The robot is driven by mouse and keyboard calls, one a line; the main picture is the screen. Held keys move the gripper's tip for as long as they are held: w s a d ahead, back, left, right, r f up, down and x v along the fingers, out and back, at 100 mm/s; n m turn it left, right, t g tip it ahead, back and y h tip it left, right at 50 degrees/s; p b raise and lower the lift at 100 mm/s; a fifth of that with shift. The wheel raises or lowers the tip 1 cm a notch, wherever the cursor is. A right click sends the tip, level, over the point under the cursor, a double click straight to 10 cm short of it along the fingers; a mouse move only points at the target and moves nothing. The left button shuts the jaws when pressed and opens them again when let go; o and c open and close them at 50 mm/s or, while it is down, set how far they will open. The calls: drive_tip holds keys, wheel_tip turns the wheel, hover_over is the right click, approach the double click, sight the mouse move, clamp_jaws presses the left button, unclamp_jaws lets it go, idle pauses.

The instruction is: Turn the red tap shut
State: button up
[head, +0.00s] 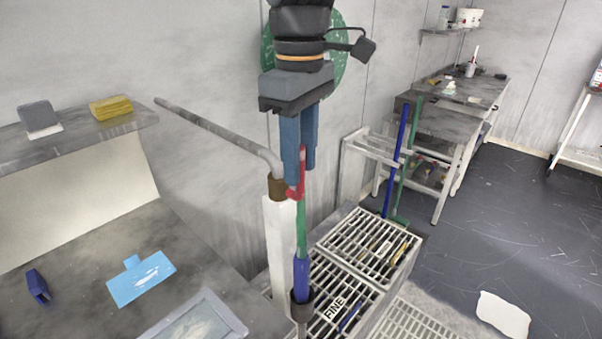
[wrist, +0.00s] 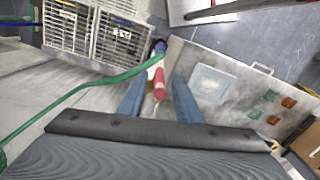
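The red tap handle (head: 301,168) is beside the brass fitting (head: 278,187) at the end of a grey pipe, on top of a white post (head: 281,240). In the wrist view the red handle (wrist: 159,80) shows between my fingertips, with a gap on each side. My gripper (head: 298,170) points down at the tap in the head view. Its blue fingers partly hide the handle there. In the wrist view my gripper (wrist: 158,92) is open, its fingers on either side of the handle. I cannot tell whether either finger touches it.
A green hose (head: 301,232) with a blue end (head: 301,275) hangs close below the tap. Slatted grates (head: 372,232) lie to the right, a grey worktop (head: 85,270) to the left. A wall shelf (head: 70,140) is at the left. The dark floor (head: 490,220) at right is mostly clear.

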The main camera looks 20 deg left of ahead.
sight(301, 191)
drive_tip(key=shift+f+p, duration=0.3)
drive_tip(key=shift+f, duration=1.7)
clamp_jaws()
